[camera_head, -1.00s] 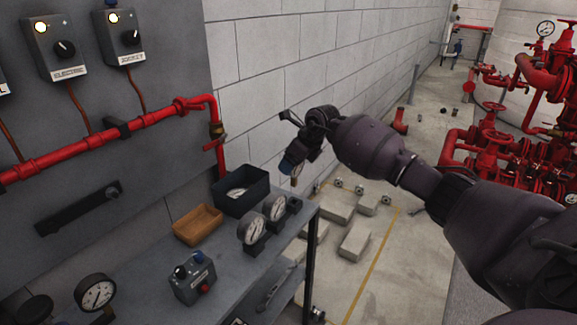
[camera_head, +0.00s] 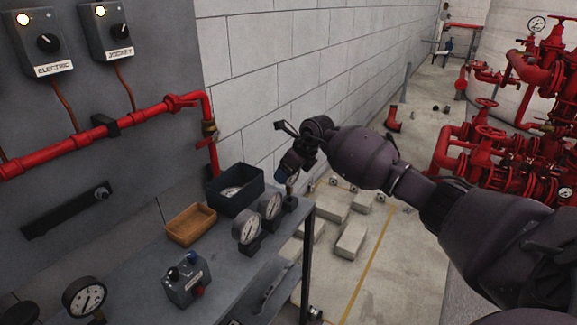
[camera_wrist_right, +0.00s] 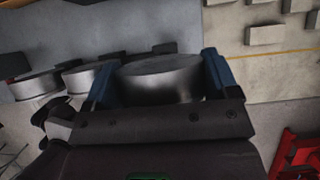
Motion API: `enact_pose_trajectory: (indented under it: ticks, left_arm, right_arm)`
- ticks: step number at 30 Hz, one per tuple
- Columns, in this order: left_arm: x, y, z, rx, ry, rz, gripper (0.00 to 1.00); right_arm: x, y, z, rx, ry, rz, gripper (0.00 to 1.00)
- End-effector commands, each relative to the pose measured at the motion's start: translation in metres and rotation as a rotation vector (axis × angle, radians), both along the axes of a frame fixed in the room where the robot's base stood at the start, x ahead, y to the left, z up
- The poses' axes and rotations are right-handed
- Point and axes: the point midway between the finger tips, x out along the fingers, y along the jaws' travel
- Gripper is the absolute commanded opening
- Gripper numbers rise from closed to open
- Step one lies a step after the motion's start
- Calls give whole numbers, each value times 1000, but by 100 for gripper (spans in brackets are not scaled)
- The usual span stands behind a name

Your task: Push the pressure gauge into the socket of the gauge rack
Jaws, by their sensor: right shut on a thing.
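My right gripper (camera_head: 286,176) is shut on a pressure gauge (camera_head: 292,181) at the far right end of the bench. In the right wrist view the held gauge is a grey metal drum (camera_wrist_right: 160,80) between the blue fingers. Directly below it is the end socket block of the gauge rack (camera_head: 290,204). The gauge's lower end is at or just above this block; I cannot tell whether it is in the socket. Two white-faced gauges, a nearer one (camera_head: 246,228) and a middle one (camera_head: 269,206), stand upright in the same row. My left gripper is out of view.
A dark bin (camera_head: 235,193), a wooden tray (camera_head: 190,224) and a grey control box (camera_head: 185,282) stand on the bench (camera_head: 222,262). Another gauge (camera_head: 84,298) is at lower left. A block wall (camera_head: 300,70) rises behind; red pipework (camera_head: 490,150) is at right.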

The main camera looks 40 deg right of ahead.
Motion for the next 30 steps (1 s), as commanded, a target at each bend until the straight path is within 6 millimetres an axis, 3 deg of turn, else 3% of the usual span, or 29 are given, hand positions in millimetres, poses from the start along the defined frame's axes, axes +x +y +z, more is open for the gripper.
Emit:
enact_pose_trajectory:
  ticks: [21,30]
  left_arm:
    - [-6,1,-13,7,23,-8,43]
    - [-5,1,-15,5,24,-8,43]
  right_arm:
    - [0,0,-41,1,0,0,51]
    - [0,0,-45,1,-2,0,51]
